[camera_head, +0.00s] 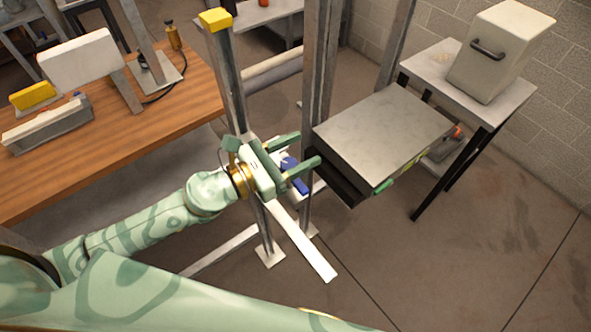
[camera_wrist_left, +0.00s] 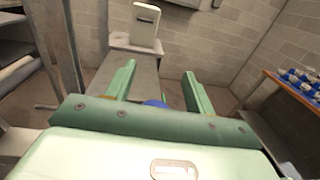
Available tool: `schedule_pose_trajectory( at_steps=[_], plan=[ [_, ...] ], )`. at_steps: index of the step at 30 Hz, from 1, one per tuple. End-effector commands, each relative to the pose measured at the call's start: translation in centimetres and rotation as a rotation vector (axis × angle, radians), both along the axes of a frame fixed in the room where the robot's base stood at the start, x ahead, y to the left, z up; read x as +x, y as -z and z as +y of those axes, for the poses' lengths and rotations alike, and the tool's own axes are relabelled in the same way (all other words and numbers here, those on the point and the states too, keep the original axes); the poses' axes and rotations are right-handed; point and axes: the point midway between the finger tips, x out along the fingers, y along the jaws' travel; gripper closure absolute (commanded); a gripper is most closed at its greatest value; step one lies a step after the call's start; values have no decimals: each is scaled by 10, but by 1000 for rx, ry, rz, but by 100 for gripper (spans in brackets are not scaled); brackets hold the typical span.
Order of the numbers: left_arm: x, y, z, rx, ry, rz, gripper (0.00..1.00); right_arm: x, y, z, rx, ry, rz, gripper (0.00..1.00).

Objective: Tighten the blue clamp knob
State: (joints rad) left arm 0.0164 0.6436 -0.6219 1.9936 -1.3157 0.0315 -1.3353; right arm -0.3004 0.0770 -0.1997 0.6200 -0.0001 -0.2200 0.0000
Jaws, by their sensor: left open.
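The blue clamp knob (camera_head: 296,178) shows partly beside the metal uprights, left of the grey box. My left gripper (camera_head: 303,151) is open, with its two green fingers pointing right, and the blue part shows between and just below them. In the left wrist view, the top of the blue knob (camera_wrist_left: 155,103) peeks over the gripper's palm, between the open fingers (camera_wrist_left: 159,72). The palm hides the rest of it. I cannot tell whether the fingers touch it. My right gripper is not in view.
A grey metal box (camera_head: 385,132) stands close to the right of the fingers. Metal posts (camera_head: 320,80) and a yellow-capped post (camera_head: 228,75) rise around the gripper. Front-right floor is clear.

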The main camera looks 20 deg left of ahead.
Motion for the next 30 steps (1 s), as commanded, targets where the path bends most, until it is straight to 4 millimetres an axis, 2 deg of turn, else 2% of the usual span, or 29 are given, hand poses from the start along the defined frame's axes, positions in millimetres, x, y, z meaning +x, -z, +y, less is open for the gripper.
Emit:
schedule_pose_trajectory(
  at_steps=[1, 8, 12, 18, 23, 30],
  plan=[
    [-10, -22, -3, 1, 4, -2, 46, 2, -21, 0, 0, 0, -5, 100],
    [-53, -75, -13, 0, 3, 1, 46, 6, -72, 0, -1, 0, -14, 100],
    [-89, -82, -22, -3, 3, 4, 46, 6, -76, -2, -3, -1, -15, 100],
    [-123, -94, -30, -2, 1, 3, 46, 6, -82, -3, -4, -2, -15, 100],
    [-135, -99, -33, -1, 0, 1, 46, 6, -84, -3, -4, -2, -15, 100],
    [-136, -99, -34, -1, 0, 1, 46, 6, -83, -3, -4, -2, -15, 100]
  ],
)
